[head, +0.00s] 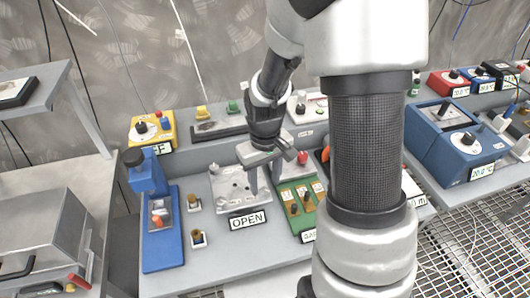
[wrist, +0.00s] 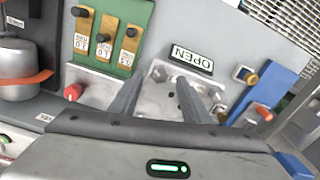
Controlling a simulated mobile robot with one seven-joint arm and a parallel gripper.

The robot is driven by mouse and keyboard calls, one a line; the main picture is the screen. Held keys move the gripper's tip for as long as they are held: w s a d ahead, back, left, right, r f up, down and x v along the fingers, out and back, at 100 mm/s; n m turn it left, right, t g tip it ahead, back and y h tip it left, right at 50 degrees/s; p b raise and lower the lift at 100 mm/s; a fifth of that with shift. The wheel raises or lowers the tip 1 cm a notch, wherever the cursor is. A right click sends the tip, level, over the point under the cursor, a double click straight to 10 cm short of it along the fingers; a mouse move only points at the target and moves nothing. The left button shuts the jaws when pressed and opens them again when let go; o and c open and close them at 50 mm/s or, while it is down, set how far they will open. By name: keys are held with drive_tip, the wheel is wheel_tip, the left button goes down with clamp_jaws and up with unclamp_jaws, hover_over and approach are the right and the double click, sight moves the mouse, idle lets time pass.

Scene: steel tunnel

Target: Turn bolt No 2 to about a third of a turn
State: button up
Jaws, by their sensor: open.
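A light metal plate (head: 228,199) with small bolt heads lies on the grey bench, with an OPEN sign (head: 248,220) at its front edge. The plate also shows in the wrist view (wrist: 172,96), partly hidden by my fingers, with the sign (wrist: 191,58) beyond it. Bolt heads show near its corners, but I cannot read any number, so I cannot tell which is bolt No 2. My gripper (head: 265,183) points down over the right part of the plate. In the wrist view its two fingers (wrist: 158,86) are apart with nothing between them.
A green panel (head: 301,208) with several black knobs stands right of the plate. A red knob (wrist: 73,92) is near my gripper. A blue device (head: 161,240) and two brass-topped pieces (head: 198,239) are to the left. Boxes line the back shelf. The front bench strip is clear.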

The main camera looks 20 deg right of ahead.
wheel_tip(320, 180, up, 15)
drive_tip(key=p, duration=0.1)
drive_tip(key=shift+f, duration=0.2)
idle(0.3)
wheel_tip(320, 180, up, 9)
drive_tip(key=m+t+p, duration=0.1)
drive_tip(key=t+p, duration=0.1)
drive_tip(key=p, duration=0.1)
hover_over(265, 190)
drive_tip(key=s, duration=0.5)
drive_tip(key=s+r+m+t+p, duration=0.1)
drive_tip(key=s+r+t+p, duration=0.1)
drive_tip(key=s+r, duration=0.5)
drive_tip(key=shift+s+r+m+t, duration=0.3)
drive_tip(key=shift+s+t, duration=0.15)
drive_tip(key=shift+t, duration=0.35)
